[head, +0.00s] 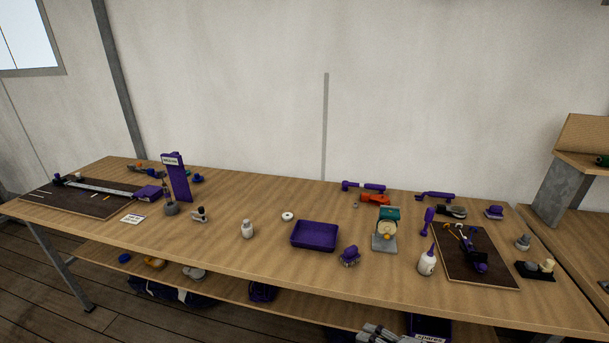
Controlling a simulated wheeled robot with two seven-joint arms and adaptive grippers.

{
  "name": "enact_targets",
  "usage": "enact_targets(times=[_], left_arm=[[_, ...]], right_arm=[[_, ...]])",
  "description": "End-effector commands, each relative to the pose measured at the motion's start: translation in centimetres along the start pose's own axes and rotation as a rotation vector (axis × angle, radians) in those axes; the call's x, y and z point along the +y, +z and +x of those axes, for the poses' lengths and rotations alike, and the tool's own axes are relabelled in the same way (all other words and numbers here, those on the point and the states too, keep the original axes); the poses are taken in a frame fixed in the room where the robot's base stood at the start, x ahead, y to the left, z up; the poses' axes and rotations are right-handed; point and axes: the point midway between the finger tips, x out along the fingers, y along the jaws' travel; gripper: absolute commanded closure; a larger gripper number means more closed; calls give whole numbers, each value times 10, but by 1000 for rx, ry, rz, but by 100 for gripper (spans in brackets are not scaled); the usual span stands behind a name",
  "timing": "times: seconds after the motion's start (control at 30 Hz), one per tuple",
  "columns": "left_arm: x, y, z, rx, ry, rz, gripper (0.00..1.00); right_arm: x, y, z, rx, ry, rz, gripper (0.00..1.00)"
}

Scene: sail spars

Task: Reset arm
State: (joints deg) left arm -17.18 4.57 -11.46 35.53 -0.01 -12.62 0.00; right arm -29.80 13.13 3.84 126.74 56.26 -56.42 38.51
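Neither of my grippers shows in the head view, and no arm can be made out for certain. The wooden workbench (270,240) runs across the view. A dark mat (100,205) with a long pale ruler-like strip lies at its left end. Another dark board (455,268) with small tools and a purple device lies at the right. An empty-looking purple tray (315,235) sits near the middle.
A lower shelf (225,278) holds bins and a grey finger-like object (384,333), cut off below. The bench middle-left is fairly clear.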

Motion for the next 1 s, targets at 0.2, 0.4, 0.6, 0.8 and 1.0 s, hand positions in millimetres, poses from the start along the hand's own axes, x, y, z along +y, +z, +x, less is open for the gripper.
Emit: enact_targets(times=[0.2,0.4,0.6,0.8,1.0], left_arm=[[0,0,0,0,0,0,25],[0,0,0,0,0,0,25],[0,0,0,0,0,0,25],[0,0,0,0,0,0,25],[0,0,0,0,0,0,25]], right_arm=[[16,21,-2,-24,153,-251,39],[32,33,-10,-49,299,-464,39],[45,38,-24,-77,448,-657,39],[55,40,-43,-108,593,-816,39],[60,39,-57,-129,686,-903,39]])
